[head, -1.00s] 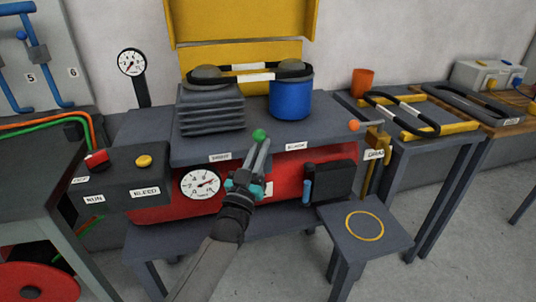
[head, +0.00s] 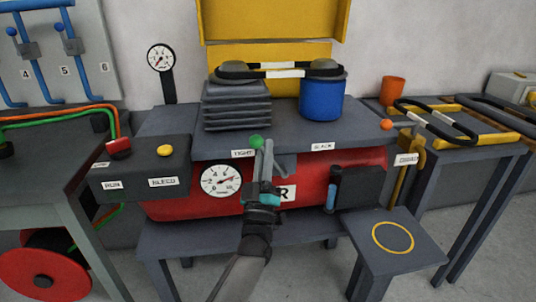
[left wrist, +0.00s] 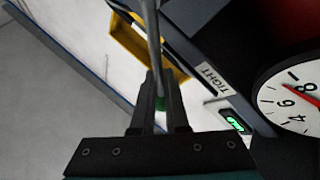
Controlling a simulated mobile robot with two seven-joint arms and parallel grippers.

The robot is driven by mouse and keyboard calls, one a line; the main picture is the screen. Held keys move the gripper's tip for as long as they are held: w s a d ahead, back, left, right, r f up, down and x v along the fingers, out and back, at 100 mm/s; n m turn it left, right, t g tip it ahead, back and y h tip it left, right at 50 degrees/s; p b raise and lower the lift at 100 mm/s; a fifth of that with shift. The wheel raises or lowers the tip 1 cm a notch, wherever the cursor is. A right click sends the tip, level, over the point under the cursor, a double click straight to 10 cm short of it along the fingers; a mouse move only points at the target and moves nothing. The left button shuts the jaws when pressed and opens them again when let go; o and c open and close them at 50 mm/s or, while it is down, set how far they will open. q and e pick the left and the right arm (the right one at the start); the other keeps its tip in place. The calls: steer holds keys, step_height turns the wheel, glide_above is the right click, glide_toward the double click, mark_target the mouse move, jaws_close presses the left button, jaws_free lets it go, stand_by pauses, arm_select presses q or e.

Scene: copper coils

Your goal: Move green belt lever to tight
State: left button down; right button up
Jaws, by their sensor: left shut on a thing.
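The green knob (head: 257,142) of the belt lever is at the front edge of the grey machine top, just right of the TIGHT label (head: 243,153) and well left of the SLACK label (head: 323,146). My left gripper (head: 262,153) reaches up to it from below and is shut on the lever. In the left wrist view the green knob (left wrist: 160,103) shows between the dark fingers, with the grey lever rod (left wrist: 153,35) running up from it. The TIGHT label (left wrist: 208,78) is to the right. The fingers hide part of the knob. My right gripper is not in view.
A black belt (head: 275,74) runs over the grey finned block (head: 237,106) and the blue cylinder (head: 321,100). A red tank with a white gauge (head: 221,181) is below. The RUN and BLEED button box (head: 140,173) is at left, an orange-knobbed lever (head: 387,124) at right.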

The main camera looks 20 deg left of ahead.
arm_select(q)
steer(key=shift+a, duration=0.1)
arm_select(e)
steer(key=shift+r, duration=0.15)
arm_select(q)
steer(key=c, duration=0.9)
jaws_free()
steer(key=p+v, duration=0.2)
steer(key=v, duration=1.3)
steer(key=shift+s, duration=0.1)
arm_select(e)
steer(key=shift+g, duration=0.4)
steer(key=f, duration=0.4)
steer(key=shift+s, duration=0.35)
